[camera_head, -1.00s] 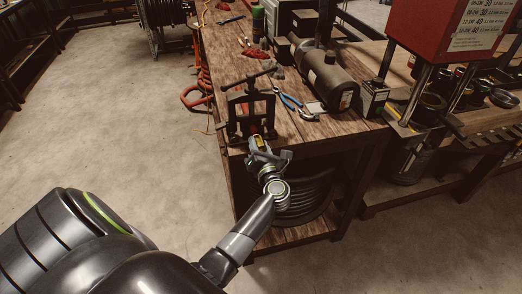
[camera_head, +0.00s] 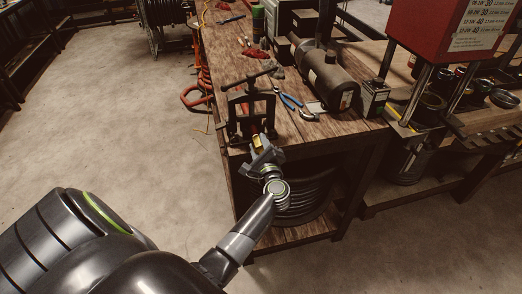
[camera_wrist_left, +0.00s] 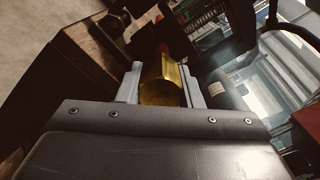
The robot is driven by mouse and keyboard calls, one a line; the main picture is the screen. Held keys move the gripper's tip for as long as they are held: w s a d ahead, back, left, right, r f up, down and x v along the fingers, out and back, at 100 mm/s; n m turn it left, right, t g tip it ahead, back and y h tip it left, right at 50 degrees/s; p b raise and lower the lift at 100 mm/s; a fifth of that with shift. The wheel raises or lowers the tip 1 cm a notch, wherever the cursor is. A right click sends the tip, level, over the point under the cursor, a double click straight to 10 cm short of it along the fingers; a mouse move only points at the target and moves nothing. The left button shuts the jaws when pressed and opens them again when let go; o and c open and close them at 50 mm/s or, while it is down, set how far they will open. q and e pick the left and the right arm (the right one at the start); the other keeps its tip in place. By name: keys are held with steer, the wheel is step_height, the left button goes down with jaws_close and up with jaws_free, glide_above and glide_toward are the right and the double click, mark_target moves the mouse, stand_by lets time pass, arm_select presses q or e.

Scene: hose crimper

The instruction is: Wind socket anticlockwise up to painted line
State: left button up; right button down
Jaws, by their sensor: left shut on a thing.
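The brass-coloured socket (camera_wrist_left: 162,82) sits between the two grey fingers of my left gripper (camera_wrist_left: 162,92) in the left wrist view, which is shut on it. A small red part shows just beyond the socket. In the head view my left gripper (camera_head: 260,150) is at the front edge of the bench, just in front of the dark vise (camera_head: 250,113). Only a small yellow bit of the socket (camera_head: 257,143) shows there. I cannot make out the painted line in either view. My right gripper is not in view.
The wooden bench (camera_head: 304,130) carries blue-handled pliers (camera_head: 290,101) and a dark cylindrical machine (camera_head: 328,78). A red press (camera_head: 450,30) stands at the right. Coiled hose (camera_head: 305,195) lies under the bench.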

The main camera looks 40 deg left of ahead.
mark_target(261, 151)
arm_select(q)
steer(key=n, duration=0.3)
steer(key=shift+s+f+n, duration=0.1)
steer(key=shift+f+n, duration=0.15)
steer(key=shift+n, duration=0.05)
steer(key=o, duration=0.8)
steer(key=shift+c, duration=0.2)
steer(key=shift+o, duration=0.8)
steer(key=shift+d, duration=0.15)
steer(key=shift+r, duration=0.2)
steer(key=b+v, duration=0.1)
steer(key=v, duration=0.2)
steer(key=shift+s+d+f, duration=0.1)
steer(key=shift+s+d, duration=0.1)
steer(key=shift+d, duration=0.05)
steer(key=shift+s+d, duration=0.45)
steer(key=shift+d, duration=0.05)
